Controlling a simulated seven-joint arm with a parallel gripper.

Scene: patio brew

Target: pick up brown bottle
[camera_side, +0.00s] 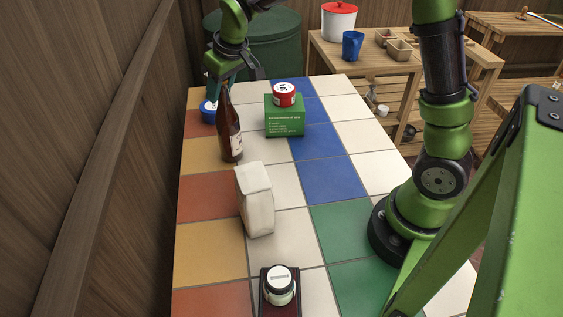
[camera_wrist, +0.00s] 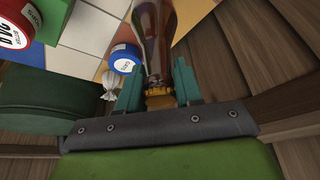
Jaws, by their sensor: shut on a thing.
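The brown bottle (camera_side: 229,132) has a pale label and is near the left side of the tiled table in the side view, slightly tilted. My gripper (camera_side: 222,84) is at its neck from above. In the wrist view the bottle (camera_wrist: 155,40) runs up between the two teal fingers, and my gripper (camera_wrist: 158,92) is shut on its neck near the amber-coloured end. Whether the bottle's base touches the table is hard to tell.
A blue-lidded jar (camera_side: 208,111) is just left of the bottle. A green box (camera_side: 285,122) with a red-lidded jar (camera_side: 284,94) on it stands to the right. A white carton (camera_side: 256,200) is in front. A wooden wall (camera_side: 95,160) borders the left.

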